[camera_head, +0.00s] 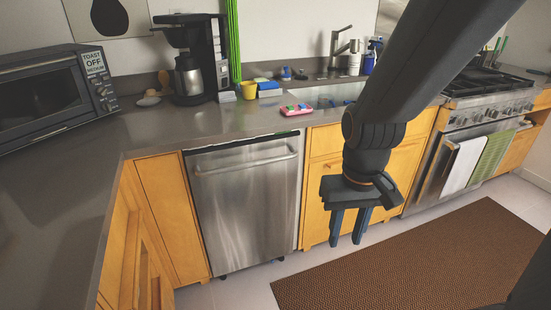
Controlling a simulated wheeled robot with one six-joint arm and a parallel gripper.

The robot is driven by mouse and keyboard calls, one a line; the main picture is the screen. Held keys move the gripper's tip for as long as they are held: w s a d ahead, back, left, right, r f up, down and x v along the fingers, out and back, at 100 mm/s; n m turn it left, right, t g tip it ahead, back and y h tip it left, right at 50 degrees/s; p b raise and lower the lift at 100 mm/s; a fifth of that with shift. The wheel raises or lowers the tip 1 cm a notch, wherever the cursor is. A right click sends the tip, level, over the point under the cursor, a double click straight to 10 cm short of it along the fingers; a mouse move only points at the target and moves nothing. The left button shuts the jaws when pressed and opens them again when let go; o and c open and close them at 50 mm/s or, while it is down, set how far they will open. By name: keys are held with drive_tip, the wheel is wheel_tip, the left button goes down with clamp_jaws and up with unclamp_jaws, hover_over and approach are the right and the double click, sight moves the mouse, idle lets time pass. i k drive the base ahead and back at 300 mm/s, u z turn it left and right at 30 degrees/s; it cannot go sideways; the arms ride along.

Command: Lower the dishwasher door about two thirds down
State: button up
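The dishwasher door (248,205) is a stainless steel panel under the counter, left of the middle of the view. It stands upright and looks shut. Its bar handle (246,164) runs across the top of the panel. My gripper (346,238) hangs in front of the wooden cabinet to the right of the dishwasher, with its fingers pointing down. The two fingers are apart with a gap between them, and nothing shows in the gap. The gripper appears clear of the door and the handle. My arm hides part of the cabinets and counter behind it.
Maple cabinets (170,213) flank the dishwasher. A brown mat (400,265) lies on the floor at the right. The floor just in front of the dishwasher is clear. The stove (478,115) stands at the right, with towels (463,165) on its handle. A coffee maker (194,58) stands on the counter.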

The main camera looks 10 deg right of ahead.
sight(245, 192)
drive_tip(key=u, duration=1.8)
drive_tip(key=k, duration=0.75)
drive_tip(key=z, duration=0.8)
drive_tip(key=i, duration=0.5)
drive_tip(key=u, duration=0.05)
